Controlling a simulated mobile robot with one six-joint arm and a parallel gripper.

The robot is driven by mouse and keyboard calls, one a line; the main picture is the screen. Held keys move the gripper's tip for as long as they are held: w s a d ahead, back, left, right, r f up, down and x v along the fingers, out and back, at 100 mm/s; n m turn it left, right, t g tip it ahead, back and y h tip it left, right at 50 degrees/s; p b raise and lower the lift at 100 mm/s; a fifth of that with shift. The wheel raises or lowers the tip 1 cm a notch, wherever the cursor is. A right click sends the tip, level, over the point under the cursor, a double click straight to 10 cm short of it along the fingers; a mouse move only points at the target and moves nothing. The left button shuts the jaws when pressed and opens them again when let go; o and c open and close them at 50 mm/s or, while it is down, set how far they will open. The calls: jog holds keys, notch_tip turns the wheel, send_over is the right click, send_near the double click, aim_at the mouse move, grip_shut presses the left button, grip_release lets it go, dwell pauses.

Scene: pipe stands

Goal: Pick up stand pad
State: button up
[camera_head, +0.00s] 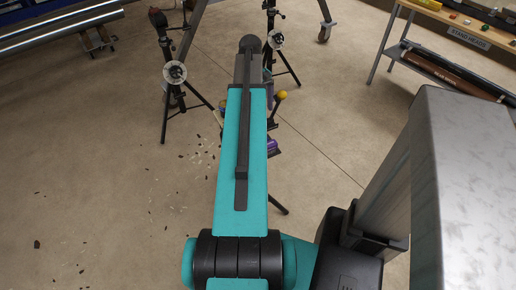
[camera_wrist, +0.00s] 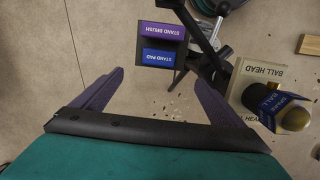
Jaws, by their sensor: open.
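The stand pad (camera_wrist: 158,57) is a blue block with a white label, in the upper middle of the wrist view. It lies right below the purple stand brush (camera_wrist: 162,31), both on a dark holder by a tripod stand. My gripper (camera_wrist: 158,80) is open and empty. Its two purple-grey fingers point toward the pad from left and right, and the pad shows beyond the gap between them; I cannot tell the distance. In the head view my arm hides most of this spot; a purple piece (camera_head: 273,146) shows beside it.
A box labelled ball head (camera_wrist: 262,75) and a gold ball (camera_wrist: 293,118) stand close to the right finger. Tripod stands (camera_head: 175,72) rise beyond my arm. A shelf (camera_head: 445,18) is at the upper right, pipes (camera_head: 60,22) at the upper left. The left floor is mostly clear, with scattered chips.

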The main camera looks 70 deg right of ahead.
jog(key=shift+f, duration=0.45)
jog(key=shift+s+a+f, duration=0.1)
jog(key=shift+s+f, duration=0.05)
jog(key=shift+f, duration=1.25)
jog(key=shift+s+a+f, duration=0.1)
jog(key=shift+f, duration=1.3)
jog(key=shift+s+a+f, duration=0.1)
jog(key=shift+s+f, duration=0.05)
jog(key=shift+f, duration=1.25)
jog(key=shift+s+a+f, duration=0.15)
jog(key=shift+s+f, duration=0.05)
jog(key=shift+f, duration=1.1)
jog(key=shift+s+a+f, duration=0.15)
jog(key=shift+f, duration=1.1)
jog(key=c, duration=1.2)
jog(key=shift+o, duration=0.2)
jog(key=shift+r, duration=0.15)
notch_tip(320, 180, up, 28)
